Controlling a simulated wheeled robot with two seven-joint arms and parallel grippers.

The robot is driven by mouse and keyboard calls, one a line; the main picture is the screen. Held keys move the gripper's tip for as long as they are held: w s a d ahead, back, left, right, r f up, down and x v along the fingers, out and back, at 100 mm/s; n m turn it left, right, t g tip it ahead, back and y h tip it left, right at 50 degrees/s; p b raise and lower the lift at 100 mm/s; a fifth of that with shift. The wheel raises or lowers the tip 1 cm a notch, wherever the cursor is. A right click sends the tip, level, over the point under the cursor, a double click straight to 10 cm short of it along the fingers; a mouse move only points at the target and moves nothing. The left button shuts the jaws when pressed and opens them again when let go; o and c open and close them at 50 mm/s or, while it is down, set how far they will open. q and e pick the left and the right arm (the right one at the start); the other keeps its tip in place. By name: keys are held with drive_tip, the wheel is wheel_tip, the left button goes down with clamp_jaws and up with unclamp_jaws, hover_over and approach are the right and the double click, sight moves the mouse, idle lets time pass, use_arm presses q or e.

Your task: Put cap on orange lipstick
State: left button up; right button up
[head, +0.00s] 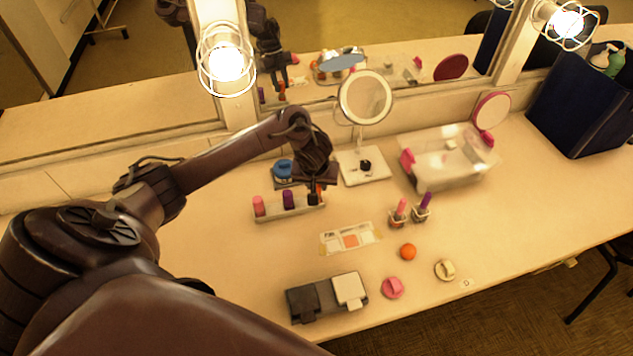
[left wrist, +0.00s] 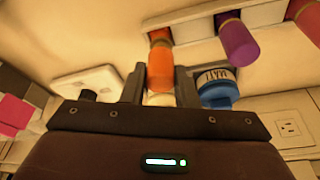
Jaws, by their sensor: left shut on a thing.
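My left gripper (head: 316,197) is over the right end of a pale holder (head: 275,212). In the left wrist view its two fingers (left wrist: 160,85) are on either side of an orange cylinder (left wrist: 160,68) with a gold band, and shut on it. The cylinder's gold end is at the holder's edge; I cannot tell if it is still seated. I cannot tell whether it is the lipstick or its cap. A pink cylinder (head: 258,206) and a purple one (head: 288,200) stand in the same holder. My right gripper is not in view.
Pink (head: 401,209) and purple (head: 424,201) lipsticks stand in small holders to the right. A blue-lidded jar (head: 283,168) and a round mirror (head: 365,97) are behind. A card (head: 350,239), an orange round item (head: 408,252) and an open palette (head: 328,297) lie in front.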

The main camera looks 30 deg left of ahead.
use_arm(q)
drive_tip(key=shift+f, duration=0.3)
idle(0.6)
drive_tip(key=shift+f+p, duration=0.2)
drive_tip(key=shift+p, duration=0.4)
drive_tip(key=o, duration=1.6)
drive_tip(key=shift+c, duration=0.2)
drive_tip(key=shift+r+p, duration=3.55)
drive_tip(key=shift+p, duration=1)
